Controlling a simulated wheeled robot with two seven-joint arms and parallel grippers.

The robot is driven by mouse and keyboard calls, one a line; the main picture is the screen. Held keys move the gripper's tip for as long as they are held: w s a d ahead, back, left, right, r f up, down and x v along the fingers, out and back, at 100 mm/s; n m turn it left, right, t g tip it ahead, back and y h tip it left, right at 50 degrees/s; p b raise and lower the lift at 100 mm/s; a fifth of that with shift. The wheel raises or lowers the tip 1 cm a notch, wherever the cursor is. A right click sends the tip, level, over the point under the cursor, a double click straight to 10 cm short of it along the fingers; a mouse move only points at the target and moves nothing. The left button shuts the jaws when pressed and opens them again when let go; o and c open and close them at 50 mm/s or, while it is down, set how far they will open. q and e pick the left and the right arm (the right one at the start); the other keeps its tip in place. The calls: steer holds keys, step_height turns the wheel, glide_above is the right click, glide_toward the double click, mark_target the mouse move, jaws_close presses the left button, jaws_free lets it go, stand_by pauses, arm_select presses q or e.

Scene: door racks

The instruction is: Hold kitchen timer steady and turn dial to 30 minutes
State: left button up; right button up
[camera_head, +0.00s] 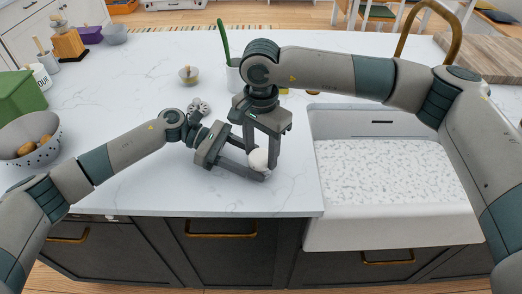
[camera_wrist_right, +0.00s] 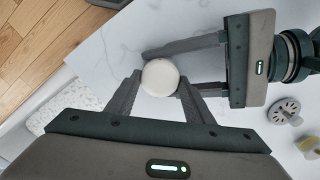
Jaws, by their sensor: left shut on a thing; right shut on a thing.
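The kitchen timer (camera_head: 259,159) shows as a small white round thing near the counter's front edge, left of the sink. In the right wrist view it is a plain white disc (camera_wrist_right: 160,77); no dial marks can be read. My left gripper (camera_head: 257,163) reaches in from the left, low over the counter, and is shut on the timer. Its fingers lie on two sides of the disc in the right wrist view (camera_wrist_right: 165,71). My right gripper (camera_head: 261,156) points down from above and is shut on the timer too. Its fingertips (camera_wrist_right: 159,80) flank the disc.
The white sink (camera_head: 385,215) lies just right. A small grey round holed item (camera_head: 198,106) stands behind my left gripper. A colander (camera_head: 28,140) is far left. The counter (camera_head: 140,180) is clear in front.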

mark_target(260, 155)
steer(key=o, duration=1.1)
steer(key=shift+n, duration=0.3)
steer(key=n, duration=0.5)
steer(key=shift+n, duration=0.3)
steer(key=shift+s+a+r+m+g+y, duration=0.35)
steer(key=shift+a+r+m+g+y, duration=1.15)
steer(key=shift+r, duration=3.6)
steer(key=shift+s+a+r+m+g+y, duration=0.45)
steer(key=shift+r+m+y, duration=1.2)
steer(key=shift+r+y, duration=2.45)
steer(key=shift+s+a+r+m+g+y, duration=0.25)
steer(key=shift+a+r+m+g+y, duration=1.1)
steer(key=shift+r, duration=4.8)
